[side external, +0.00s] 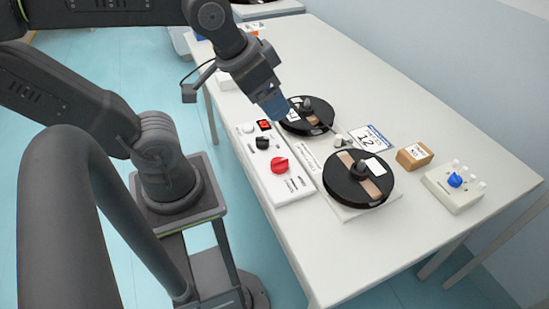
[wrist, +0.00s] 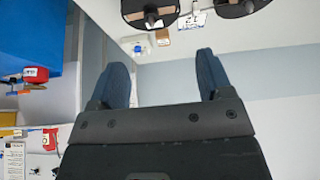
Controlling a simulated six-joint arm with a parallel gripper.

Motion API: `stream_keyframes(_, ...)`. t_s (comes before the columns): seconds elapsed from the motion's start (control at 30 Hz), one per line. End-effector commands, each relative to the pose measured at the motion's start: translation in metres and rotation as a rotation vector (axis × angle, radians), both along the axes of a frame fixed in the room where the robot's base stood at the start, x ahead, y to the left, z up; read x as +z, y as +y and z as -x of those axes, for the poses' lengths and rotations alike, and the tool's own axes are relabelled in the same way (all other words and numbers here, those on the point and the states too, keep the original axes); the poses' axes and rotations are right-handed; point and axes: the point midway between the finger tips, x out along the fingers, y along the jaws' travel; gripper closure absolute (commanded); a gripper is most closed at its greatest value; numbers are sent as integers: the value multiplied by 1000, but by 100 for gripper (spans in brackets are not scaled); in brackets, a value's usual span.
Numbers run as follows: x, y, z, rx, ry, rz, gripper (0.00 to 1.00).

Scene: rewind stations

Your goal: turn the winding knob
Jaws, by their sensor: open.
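A white control panel (side external: 287,189) lies along the near-left side of the table. It carries a red knob (side external: 279,165), a black knob (side external: 263,143) and a white round button (side external: 248,128) beside a small red display (side external: 264,125). I cannot tell from labels which knob is the winding one. Two black reels, a far one (side external: 318,124) and a near one (side external: 340,189), sit beside the panel. My gripper (side external: 273,104) is above the panel's far end, by the far reel's left edge, touching no knob. In the wrist view my gripper (wrist: 163,72) is open and empty; the panel's knobs are not clearly seen there.
A small pale box with a blue knob (side external: 455,180) and several white pegs stands at the right. A brown box (side external: 414,156) and a card marked 12 (side external: 370,138) lie near the reels.

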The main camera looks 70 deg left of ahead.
Motion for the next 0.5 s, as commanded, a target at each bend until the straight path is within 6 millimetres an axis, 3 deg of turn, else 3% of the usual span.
stream_keyframes(0.17,-14,10,-15,184,69,69,23)
stream_keyframes(0.5,-96,65,-60,1112,319,320,23)
